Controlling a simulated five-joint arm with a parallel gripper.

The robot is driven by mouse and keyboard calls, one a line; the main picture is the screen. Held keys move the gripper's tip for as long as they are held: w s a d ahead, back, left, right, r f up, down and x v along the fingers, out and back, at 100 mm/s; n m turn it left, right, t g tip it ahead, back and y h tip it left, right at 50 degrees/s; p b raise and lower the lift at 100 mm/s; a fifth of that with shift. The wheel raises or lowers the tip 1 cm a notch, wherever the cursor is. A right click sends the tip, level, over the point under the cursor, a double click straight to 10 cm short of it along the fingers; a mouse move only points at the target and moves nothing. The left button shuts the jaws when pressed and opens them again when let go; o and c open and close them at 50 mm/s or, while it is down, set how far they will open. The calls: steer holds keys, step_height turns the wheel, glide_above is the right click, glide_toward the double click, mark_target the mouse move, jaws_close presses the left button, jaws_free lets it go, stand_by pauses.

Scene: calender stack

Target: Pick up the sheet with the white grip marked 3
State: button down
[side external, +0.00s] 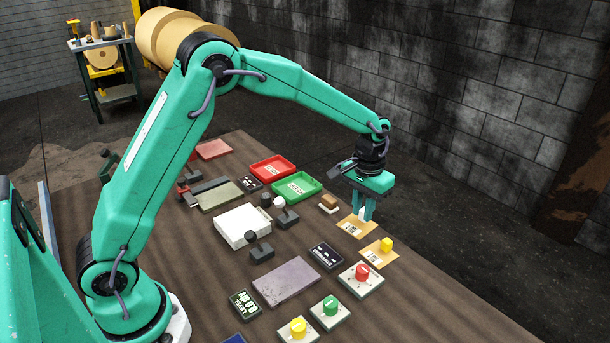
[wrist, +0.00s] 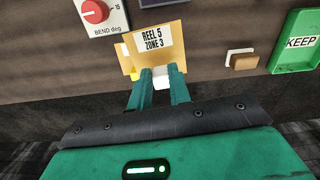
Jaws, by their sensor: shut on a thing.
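The tan sheet (wrist: 158,48) reads "REEL 5 ZONE 3" on a white label in the wrist view. Its white grip (wrist: 177,76) is between the fingers of my gripper (wrist: 162,72), which is shut on it. In the side view, my gripper (side external: 366,212) points down at this sheet (side external: 347,231) near the right side of the table. I cannot tell whether the sheet touches the table. Another tan sheet (side external: 370,257) with a yellow grip (side external: 386,244) lies just nearer the camera. In the wrist view, the held sheet partly hides it.
A green KEEP tray (side external: 309,184) and a red tray (side external: 272,168) lie behind and left of my gripper. A brown block on a white base (side external: 328,204) is close by. A red-knob dial box (side external: 361,278) stands in front. Levers and a white box (side external: 243,226) fill the middle.

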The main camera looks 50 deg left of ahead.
steer(key=s+d+r, duration=0.3)
steer(key=d, duration=0.1)
steer(key=shift+d, duration=0.3)
steer(key=shift+r, duration=0.15)
stand_by(0.3)
